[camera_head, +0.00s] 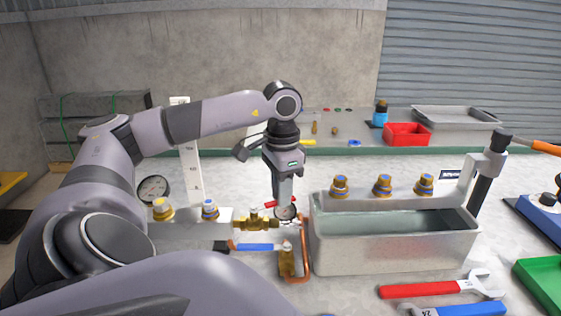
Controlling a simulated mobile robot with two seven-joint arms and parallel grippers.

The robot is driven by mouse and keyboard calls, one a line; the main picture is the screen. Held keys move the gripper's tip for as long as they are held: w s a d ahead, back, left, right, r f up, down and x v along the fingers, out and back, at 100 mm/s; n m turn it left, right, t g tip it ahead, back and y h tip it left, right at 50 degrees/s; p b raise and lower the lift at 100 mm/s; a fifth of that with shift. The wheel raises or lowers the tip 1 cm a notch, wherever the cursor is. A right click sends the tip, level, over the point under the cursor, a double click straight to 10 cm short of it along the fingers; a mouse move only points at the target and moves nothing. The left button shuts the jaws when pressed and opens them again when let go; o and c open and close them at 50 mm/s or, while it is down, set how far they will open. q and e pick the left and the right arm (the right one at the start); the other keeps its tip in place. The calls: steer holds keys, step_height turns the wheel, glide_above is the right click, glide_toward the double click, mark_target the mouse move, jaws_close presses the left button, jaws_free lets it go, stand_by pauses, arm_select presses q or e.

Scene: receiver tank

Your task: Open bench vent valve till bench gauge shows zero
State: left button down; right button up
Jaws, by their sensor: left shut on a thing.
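My left gripper (285,203) points down over the brass valve fittings at the middle of the bench. It is shut on the red valve lever (267,205), part of which its fingers hide. The brass valve body (258,223) sits just below and left of it. Neither needle can be read reliably at this size. My right gripper is not in view.
A blue lever (257,247) and a copper pipe (304,250) are close below the valve. A grey water tank (395,256) with brass-and-blue fittings stands at the right. A red wrench (430,289) lies in front of it. A red bin (407,134) is at the back.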

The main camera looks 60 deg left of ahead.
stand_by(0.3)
arm_select(q)
steer(key=c, duration=1.1)
jaws_free()
steer(key=shift+o, duration=0.2)
steer(key=shift+r+p, duration=0.45)
steer(key=shift+r, duration=3.2)
